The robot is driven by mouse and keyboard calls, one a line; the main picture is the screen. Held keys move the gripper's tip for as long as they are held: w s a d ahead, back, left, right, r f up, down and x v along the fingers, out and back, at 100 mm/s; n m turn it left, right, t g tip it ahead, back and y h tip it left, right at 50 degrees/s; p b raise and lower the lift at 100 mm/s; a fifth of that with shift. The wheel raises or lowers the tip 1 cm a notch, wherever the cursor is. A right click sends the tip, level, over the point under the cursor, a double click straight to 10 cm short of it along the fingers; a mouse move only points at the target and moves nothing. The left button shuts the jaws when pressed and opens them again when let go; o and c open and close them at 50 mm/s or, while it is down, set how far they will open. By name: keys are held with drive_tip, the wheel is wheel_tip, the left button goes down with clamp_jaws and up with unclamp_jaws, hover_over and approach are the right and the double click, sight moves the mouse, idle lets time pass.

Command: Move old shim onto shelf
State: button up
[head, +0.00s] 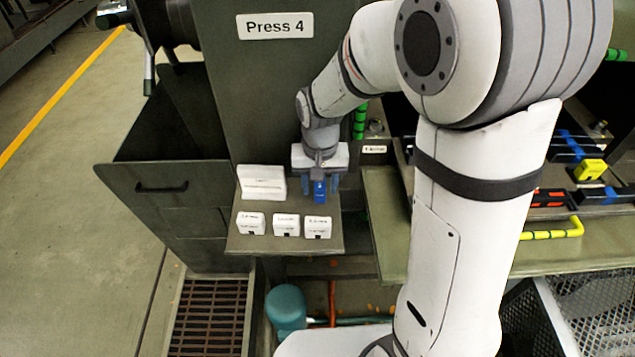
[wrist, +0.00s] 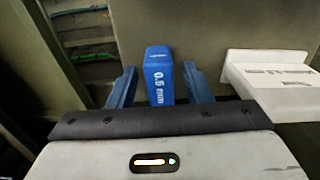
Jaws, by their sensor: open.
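A blue block marked 0.5 mm, which looks like the shim, is in the wrist view (wrist: 158,76) and in the head view (head: 319,191). It stands at the back right of the small grey shelf (head: 300,206) below the Press 4 sign. My gripper (head: 320,184) is open, with one blue finger on each side of the block. In the wrist view my gripper (wrist: 160,86) shows a gap between each finger and the block. The block's lower end is hidden behind my gripper body there.
A larger white box (head: 262,183) stands left of the block. White labelled boxes (head: 286,225) line the shelf's front. A green-grey bench (head: 385,225) with coloured tools, including a yellow handle (head: 560,232), is to the right. A teal cylinder (head: 287,305) stands below the shelf.

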wheel_tip(320, 180, up, 12)
drive_tip(key=s+d+t, duration=0.3)
drive_tip(key=s+d, duration=0.8)
drive_tip(key=s, duration=0.3)
drive_tip(key=shift+d, duration=0.25)
drive_tip(key=shift+s, duration=0.1)
wheel_tip(320, 180, up, 14)
drive_tip(key=p, duration=1)
drive_tip(key=shift+d, duration=0.3)
drive_tip(key=shift+f, duration=0.15)
